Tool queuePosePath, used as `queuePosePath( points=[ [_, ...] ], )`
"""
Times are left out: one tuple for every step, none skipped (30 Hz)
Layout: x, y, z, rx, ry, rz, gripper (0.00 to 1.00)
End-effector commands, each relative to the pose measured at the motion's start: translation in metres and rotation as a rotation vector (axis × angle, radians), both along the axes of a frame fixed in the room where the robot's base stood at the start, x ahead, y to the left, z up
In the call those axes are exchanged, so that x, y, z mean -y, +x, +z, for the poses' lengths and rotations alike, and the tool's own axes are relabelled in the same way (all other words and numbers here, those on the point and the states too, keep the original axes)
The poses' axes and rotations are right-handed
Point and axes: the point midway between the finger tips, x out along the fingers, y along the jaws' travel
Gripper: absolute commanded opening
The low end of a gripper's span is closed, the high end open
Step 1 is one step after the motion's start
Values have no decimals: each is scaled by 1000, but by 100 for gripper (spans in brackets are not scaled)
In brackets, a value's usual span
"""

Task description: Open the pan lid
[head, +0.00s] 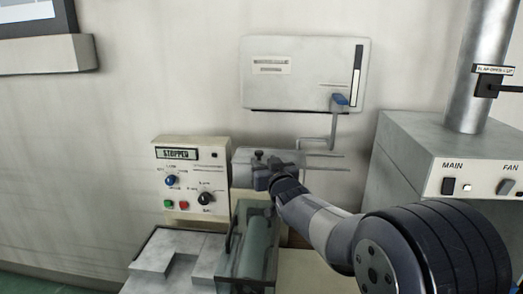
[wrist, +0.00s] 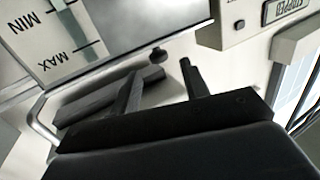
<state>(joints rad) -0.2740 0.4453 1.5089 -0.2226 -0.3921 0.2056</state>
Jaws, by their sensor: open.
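A grey metal body (head: 242,166), possibly the pan with its lid, sits against the wall right of the control box. My gripper (head: 267,165) is in front of it and hides much of it. In the wrist view my gripper (wrist: 158,78) is open, its two dark fingers apart with nothing clearly between them. A small dark round knob (wrist: 158,56) shows just beyond the fingertips, at the edge of a shiny grey surface (wrist: 140,22). I cannot tell whether a finger touches the knob, or whether it belongs to the lid. The lid looks shut, but this is unclear.
A control box (head: 190,180) reads STOPPED. A grey cabinet (head: 400,150) with MAIN and FAN switches stands at right. A glass-sided case with a roller (head: 257,245) is below my gripper.

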Motion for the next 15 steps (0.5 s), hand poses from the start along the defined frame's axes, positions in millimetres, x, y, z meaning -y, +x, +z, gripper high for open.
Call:
queuePosePath(
  points=[
    [-4, 9, 1, -1, 0, 1, 43],
    [-6, 14, 1, -1, 0, 1, 43],
    [-8, 20, 1, 0, 0, 1, 43],
    [-10, 25, 1, -1, 1, 0, 43],
    [-11, 30, 2, 0, 0, 0, 43],
    [-13, 35, 1, -1, 1, 0, 43],
    [-15, 39, 1, -1, 1, 0, 43],
    [-16, 43, 0, -1, 1, 0, 43],
    [-18, 48, 1, 0, 1, 0, 43],
    [-19, 51, 1, 0, 1, 0, 43],
    [-20, 53, 1, 0, 0, 1, 43],
    [-22, 57, 0, 0, 0, 1, 43],
    [-22, 58, 1, 0, 0, 1, 43],
    [-23, 60, 1, 1, 0, 0, 43],
    [-24, 62, 0, 0, 0, 0, 43]
  ],
)
